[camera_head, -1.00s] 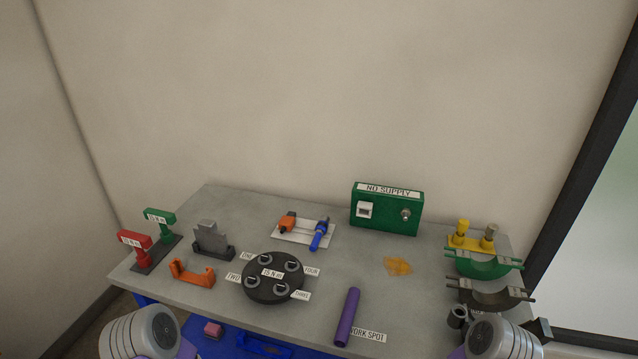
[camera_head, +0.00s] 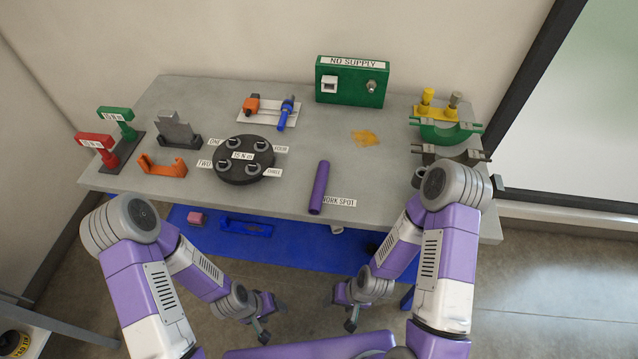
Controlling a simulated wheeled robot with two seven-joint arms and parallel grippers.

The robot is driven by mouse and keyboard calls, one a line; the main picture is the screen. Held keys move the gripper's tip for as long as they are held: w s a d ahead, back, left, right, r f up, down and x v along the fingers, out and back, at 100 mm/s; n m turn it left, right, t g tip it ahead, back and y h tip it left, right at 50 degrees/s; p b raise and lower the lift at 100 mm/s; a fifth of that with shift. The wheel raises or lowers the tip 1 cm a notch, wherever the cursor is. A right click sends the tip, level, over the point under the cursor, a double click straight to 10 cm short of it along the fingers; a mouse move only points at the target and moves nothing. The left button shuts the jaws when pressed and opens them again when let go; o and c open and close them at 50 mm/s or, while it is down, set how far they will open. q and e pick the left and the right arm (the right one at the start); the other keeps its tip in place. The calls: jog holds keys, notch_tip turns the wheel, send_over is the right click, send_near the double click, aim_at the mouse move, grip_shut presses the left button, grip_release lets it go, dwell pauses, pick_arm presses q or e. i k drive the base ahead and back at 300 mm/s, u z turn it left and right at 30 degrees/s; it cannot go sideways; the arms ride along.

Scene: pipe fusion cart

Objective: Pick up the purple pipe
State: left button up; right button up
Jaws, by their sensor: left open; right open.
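The purple pipe (camera_head: 319,187) lies on the grey table top near its front edge, just left of the "WORK SPOT" label (camera_head: 340,202). My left gripper (camera_head: 262,333) hangs low in front of the table, below and left of the pipe, open and empty. My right gripper (camera_head: 350,322) also hangs low in front of the table, below and slightly right of the pipe, open and empty. Neither gripper touches the pipe.
A black round plate (camera_head: 243,168) with fittings stands left of the pipe. A green "NO SUPPLY" box (camera_head: 352,83) stands at the back. Green clamp parts (camera_head: 443,130) stand at the right, an orange bracket (camera_head: 162,167) at the left. A blue lower shelf (camera_head: 290,239) lies below. The table around the pipe is mostly clear.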

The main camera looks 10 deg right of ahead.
aim_at(316, 198)
jog(key=k, duration=1)
jog(key=u, duration=0.75)
jog(key=i, duration=0.8)
jog(key=z, duration=0.75)
